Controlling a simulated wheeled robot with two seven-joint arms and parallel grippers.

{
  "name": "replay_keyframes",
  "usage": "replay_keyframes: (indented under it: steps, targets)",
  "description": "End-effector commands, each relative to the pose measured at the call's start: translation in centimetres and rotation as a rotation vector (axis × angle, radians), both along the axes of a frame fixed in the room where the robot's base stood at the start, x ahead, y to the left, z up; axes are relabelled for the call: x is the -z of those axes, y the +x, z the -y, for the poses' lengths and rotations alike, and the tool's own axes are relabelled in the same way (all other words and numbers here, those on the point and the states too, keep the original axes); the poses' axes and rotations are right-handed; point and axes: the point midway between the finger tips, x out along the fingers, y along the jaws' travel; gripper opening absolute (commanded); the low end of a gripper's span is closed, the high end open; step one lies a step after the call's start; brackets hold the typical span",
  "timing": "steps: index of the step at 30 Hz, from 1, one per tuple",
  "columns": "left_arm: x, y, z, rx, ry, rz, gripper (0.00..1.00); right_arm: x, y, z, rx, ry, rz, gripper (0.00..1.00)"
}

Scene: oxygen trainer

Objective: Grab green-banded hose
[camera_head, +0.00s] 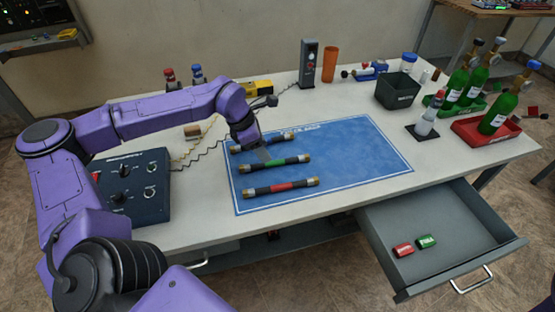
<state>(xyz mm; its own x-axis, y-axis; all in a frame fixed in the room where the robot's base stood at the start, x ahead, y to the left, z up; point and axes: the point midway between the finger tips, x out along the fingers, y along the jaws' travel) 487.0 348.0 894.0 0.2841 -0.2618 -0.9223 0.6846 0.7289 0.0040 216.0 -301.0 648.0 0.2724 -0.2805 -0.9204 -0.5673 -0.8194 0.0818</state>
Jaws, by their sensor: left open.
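Three dark hoses with brassy ends lie side by side on a blue mat (370,160). The middle, green-banded hose (290,160) is partly covered by my left gripper. The nearest hose (281,187) has a red band. The farthest hose (283,139) is partly hidden behind my gripper, and its band colour is hard to tell. My left gripper (264,154) is open and points down just over the middle of the green-banded hose. I cannot tell whether its fingers touch the hose. My right gripper is not in view.
A dark control box (133,185) with knobs stands left of the mat. An open drawer (440,235) at front right holds a red and a green small item. Green bottles (497,113), a black bin (398,91) and an orange cup (330,65) stand at the back and right.

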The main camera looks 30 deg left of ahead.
Motion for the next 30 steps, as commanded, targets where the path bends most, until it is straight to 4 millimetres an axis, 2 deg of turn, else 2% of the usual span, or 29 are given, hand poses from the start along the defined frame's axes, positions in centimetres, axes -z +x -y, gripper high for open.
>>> replay_keyframes:
  steps: [10,18,19,23,24,30]
  targets:
    - [4.9,1.9,1.7,0.002,0.0,-0.005,0.51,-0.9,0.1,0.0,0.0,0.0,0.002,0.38]
    - [5.6,2.1,1.9,0.0,0.0,-0.001,0.51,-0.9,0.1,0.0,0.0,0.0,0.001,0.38]
    - [5.6,2.1,1.9,0.0,0.0,-0.001,0.48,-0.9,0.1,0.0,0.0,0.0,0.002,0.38]
    - [5.6,2.1,1.9,0.0,0.0,-0.001,0.06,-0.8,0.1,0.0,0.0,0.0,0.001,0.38]
    - [5.6,2.1,1.9,0.0,0.0,-0.001,0.0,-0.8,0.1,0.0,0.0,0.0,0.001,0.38]
    - [5.6,2.1,1.9,0.0,0.0,-0.001,0.0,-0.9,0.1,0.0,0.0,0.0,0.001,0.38]
